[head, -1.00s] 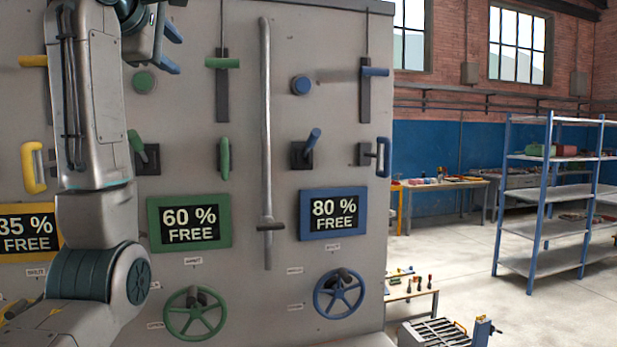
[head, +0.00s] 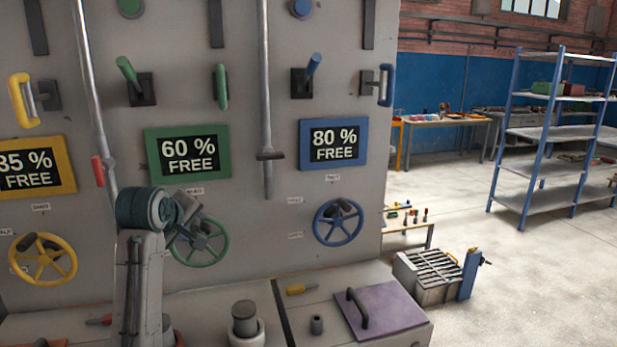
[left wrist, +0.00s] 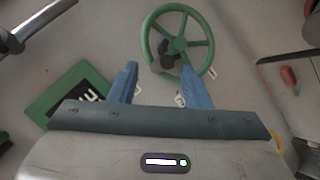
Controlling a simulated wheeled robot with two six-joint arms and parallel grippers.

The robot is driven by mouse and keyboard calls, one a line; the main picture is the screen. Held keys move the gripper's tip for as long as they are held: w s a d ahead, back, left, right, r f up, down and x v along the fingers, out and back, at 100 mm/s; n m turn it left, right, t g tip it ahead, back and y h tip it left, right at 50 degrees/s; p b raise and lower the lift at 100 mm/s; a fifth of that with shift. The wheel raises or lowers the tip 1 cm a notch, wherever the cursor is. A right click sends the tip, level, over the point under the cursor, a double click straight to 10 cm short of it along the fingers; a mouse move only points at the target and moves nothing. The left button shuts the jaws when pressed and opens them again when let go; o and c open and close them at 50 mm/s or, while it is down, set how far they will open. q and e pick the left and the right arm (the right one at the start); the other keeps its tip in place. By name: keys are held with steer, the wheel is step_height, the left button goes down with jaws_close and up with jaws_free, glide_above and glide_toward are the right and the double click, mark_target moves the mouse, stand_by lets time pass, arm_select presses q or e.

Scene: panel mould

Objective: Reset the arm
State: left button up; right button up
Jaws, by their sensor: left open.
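My left arm rises from the bottom left in the head view, bent at a teal joint, with its wrist end (head: 186,214) in front of the green handwheel (head: 227,243). The fingers are hard to make out there. In the left wrist view my left gripper (left wrist: 158,70) has two blue fingers apart with nothing held between them. The green handwheel (left wrist: 208,42) shows beyond the fingertips, and I see no clear contact. My right gripper is in neither view.
The grey panel carries a yellow handwheel (head: 44,281), a blue handwheel (head: 361,225), levers and a green "60 % FREE" display (head: 188,153). Below are a purple lid (head: 395,308) with a handle and a dark cylinder (head: 244,318). Open floor and a shelf (head: 553,135) lie right.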

arm_select(q)
steer(key=s+f+m+g, duration=0.1)
steer(key=s+f+m, duration=0.1)
steer(key=s+f, duration=0.45)
steer(key=s+f+m+g, duration=0.1)
steer(key=s+f, duration=0.3)
steer(key=f, duration=0.6)
steer(key=s+f+m+g, duration=0.1)
steer(key=s+f+m, duration=0.1)
steer(key=s+f, duration=0.45)
steer(key=s+f+m+g, duration=0.15)
steer(key=s+f, duration=0.25)
steer(key=s, duration=0.5)
steer(key=s+a+f+m+g+y, duration=0.1)
steer(key=s+f+m, duration=0.3)
steer(key=s, duration=0.5)
steer(key=s+f+m+g, duration=0.1)
steer(key=s+f, duration=0.4)
steer(key=s, duration=0.5)
step_height(320, 180, down, 35)
steer(key=a+g+b, duration=0.2)
steer(key=a+b, duration=0.1)
steer(key=b, duration=0.1)
steer(key=s+a+f+b, duration=0.1)
steer(key=s+f+b, duration=0.1)
steer(key=s+f, duration=1.6)
step_height(320, 180, down, 4)
steer(key=shift+s+r+n+g+b, duration=0.25)
steer(key=shift+n+g+b, duration=0.1)
steer(key=shift+g, duration=0.1)
